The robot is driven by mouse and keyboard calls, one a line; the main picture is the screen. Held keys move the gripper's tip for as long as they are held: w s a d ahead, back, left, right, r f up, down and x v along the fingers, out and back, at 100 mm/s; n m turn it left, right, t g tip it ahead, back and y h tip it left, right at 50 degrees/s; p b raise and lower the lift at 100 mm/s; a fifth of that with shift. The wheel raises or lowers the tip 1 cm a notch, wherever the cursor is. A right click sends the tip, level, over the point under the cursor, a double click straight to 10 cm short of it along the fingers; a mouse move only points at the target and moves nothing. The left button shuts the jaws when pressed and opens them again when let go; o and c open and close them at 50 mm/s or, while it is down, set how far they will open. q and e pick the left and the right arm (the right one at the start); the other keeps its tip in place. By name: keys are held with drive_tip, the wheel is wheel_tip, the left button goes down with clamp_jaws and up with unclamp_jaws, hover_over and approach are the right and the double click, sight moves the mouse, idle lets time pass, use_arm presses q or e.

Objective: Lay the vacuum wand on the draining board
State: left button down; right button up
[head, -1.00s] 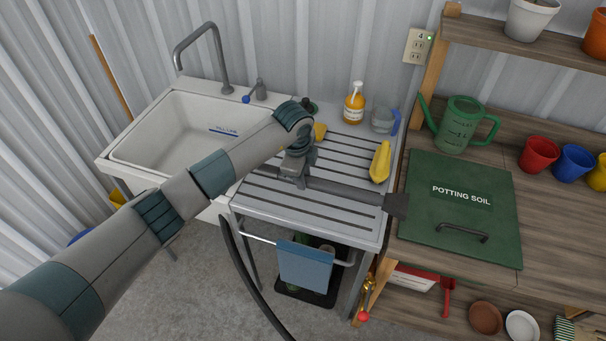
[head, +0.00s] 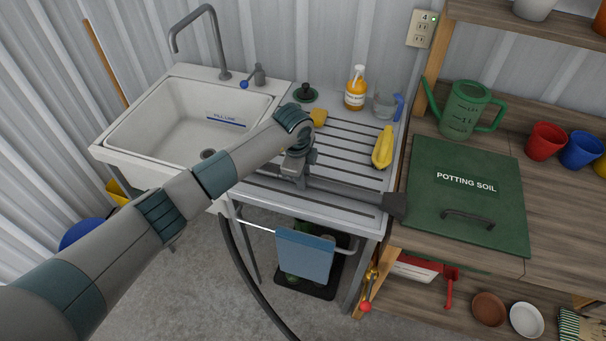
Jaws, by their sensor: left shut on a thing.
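The vacuum wand (head: 345,192) is a dark grey tube with a wider dark nozzle at its right end, beside the green lid. It lies across, or just above, the front part of the slatted draining board (head: 345,143); I cannot tell whether it touches. A dark hose hangs from its left end in front of the board. My left gripper (head: 296,175) points down and is shut on the wand near its left part. The gripper's fingertips are partly hidden by the wrist. My right gripper is not in view.
On the board are a yellow squash-like item (head: 383,148), a soap bottle (head: 356,88), a clear cup (head: 384,104) and a yellow sponge (head: 318,117). The sink (head: 180,125) is on the left. A green potting soil lid (head: 468,190) lies on the right bench. A blue towel (head: 305,256) hangs in front.

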use_arm(q)
drive_tip(key=shift+f, duration=0.2)
idle(0.6)
drive_tip(key=c, duration=1.4)
unclamp_jaws()
drive_tip(key=shift+r, duration=0.1)
drive_tip(key=b+v, duration=0.6)
drive_tip(key=v, duration=1.1)
drive_tip(key=shift+r, duration=0.15)
